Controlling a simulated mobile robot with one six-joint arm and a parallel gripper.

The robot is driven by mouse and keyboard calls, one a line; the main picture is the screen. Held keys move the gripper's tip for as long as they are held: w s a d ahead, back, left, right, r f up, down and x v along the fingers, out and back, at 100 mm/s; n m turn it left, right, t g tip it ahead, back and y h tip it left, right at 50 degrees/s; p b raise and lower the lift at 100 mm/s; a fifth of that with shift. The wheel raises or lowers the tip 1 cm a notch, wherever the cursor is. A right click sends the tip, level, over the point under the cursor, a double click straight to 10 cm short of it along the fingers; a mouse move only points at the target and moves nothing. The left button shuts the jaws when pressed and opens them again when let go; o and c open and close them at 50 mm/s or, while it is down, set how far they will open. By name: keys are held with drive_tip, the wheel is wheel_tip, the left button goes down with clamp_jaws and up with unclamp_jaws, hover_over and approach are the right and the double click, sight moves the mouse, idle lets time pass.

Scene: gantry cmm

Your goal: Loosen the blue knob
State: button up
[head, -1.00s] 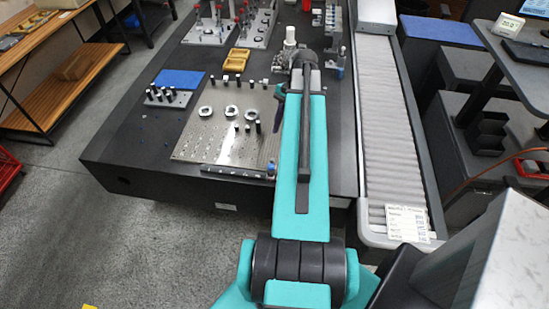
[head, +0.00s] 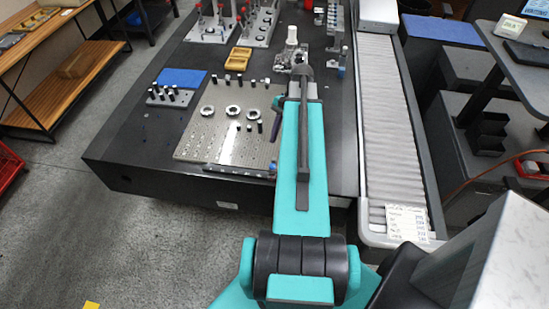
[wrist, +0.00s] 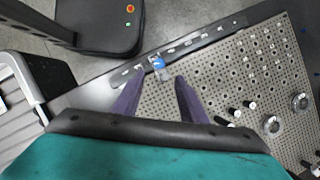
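The blue knob (wrist: 158,62) shows in the wrist view on a small pale fitting at the edge of the perforated plate, beside a dark slotted bar. In the head view the knob (head: 272,168) is a tiny bluish spot at the plate's front right corner, next to my arm. My gripper (wrist: 157,80) is open, its two purple fingers apart and nothing between them. In the wrist view the knob lies just beyond the fingertips, roughly centred between them. I see no contact. In the head view my arm hides most of the gripper.
The perforated plate (head: 200,147) carries several ring parts and black-topped pins. The dark slotted bar (wrist: 190,42) runs along its edge. The black table (head: 130,150) is clear at its front left. A roller conveyor (head: 385,130) runs along the right.

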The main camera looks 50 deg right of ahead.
sight(272, 165)
drive_tip(key=shift+p+x, duration=1.5)
drive_tip(key=shift+x, duration=3.25)
